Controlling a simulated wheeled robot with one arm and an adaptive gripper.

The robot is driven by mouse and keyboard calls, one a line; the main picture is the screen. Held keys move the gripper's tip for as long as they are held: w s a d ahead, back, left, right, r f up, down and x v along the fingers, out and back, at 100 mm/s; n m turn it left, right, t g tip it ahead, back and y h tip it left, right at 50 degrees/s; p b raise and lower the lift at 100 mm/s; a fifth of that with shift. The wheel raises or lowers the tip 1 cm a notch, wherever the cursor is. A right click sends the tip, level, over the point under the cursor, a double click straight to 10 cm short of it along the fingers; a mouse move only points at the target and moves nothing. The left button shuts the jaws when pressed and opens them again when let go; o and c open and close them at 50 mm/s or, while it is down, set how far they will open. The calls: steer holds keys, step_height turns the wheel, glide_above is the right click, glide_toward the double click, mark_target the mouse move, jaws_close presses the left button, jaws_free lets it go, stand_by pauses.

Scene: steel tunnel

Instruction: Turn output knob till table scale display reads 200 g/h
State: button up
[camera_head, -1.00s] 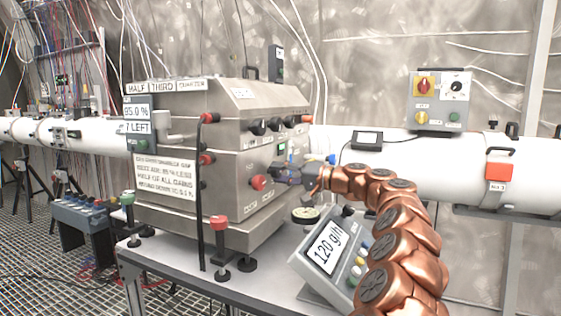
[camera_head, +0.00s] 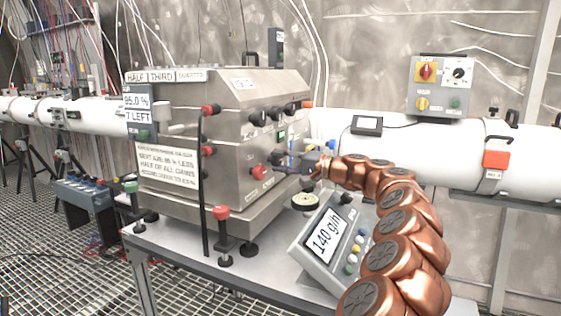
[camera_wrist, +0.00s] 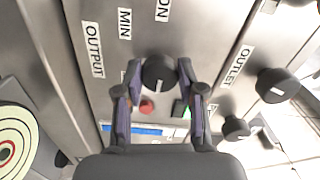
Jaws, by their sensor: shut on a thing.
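The table scale (camera_head: 318,245) stands tilted on the bench, and its display reads 140 g/h. The steel machine (camera_head: 190,195) stands to its left. In the wrist view, the black output knob (camera_wrist: 159,72) with a white pointer mark sits on the machine's panel near the labels OUTPUT (camera_wrist: 92,48) and MIN (camera_wrist: 125,23). My gripper (camera_wrist: 160,82) is shut on the knob, one finger on each side. In the head view my gripper (camera_head: 312,160) reaches the machine's right side, and the knob is hidden there.
Two other dark knobs (camera_wrist: 278,85) sit by the OUTLET label (camera_wrist: 235,67). A round dial (camera_head: 305,202) is beside the scale. A red-capped post (camera_head: 222,225) stands at the bench front. A white pipe (camera_head: 400,155) runs behind my arm.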

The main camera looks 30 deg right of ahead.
steer(key=o, duration=1.1)
steer(key=shift+o, duration=0.2)
steer(key=shift+s, duration=0.1)
steer(key=v, duration=1.2)
